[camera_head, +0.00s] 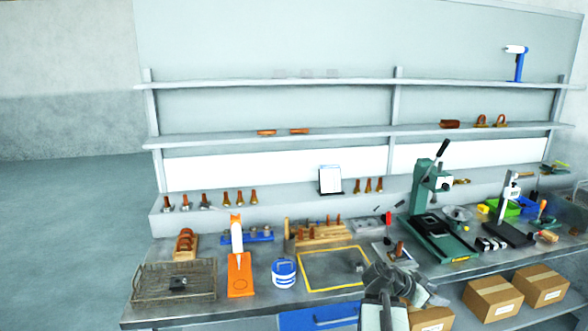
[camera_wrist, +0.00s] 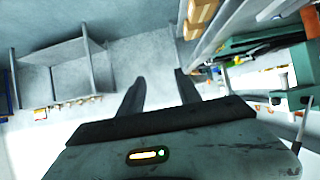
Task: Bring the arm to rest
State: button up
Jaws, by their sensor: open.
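My gripper (camera_wrist: 160,88) shows in the wrist view with its two dark fingers apart and nothing between them. In the head view my gripper and forearm (camera_head: 388,285) are at the bench's front edge, right of the yellow-framed mat. The fingertips are hard to make out there. The gripper appears to hold nothing.
A wire mesh tray (camera_head: 148,283) with a dark block (camera_head: 178,283) is at the bench's left. An orange stand (camera_head: 240,276), a blue-white tub (camera_head: 284,273) and the yellow-framed mat (camera_head: 304,273) follow. A green press (camera_head: 425,222) stands behind right of my arm. Cardboard boxes (camera_head: 492,297) sit below.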

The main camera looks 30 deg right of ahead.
jog(key=w+a+f+n+t+y, duration=0.2)
jog(key=w+a+f+n, duration=0.2)
jog(key=w+a, duration=0.8)
jog(key=w+a+f+n+t+y, duration=0.3)
jog(key=w+a, duration=0.3)
jog(key=a, duration=1.1)
jog(key=s+a+f+n+g+y, duration=0.1)
jog(key=a+f+n+y, duration=0.1)
jog(key=a+n, duration=0.4)
jog(key=s+a+f+n+g+y, duration=0.1)
jog(key=a+f+n+y, duration=0.2)
jog(key=a, duration=1.4)
jog(key=shift+s+a+n+y, duration=0.3)
jog(key=shift+n+y, duration=0.6)
jog(key=shift+n, duration=1.4)
jog(key=shift+d, duration=0.1)
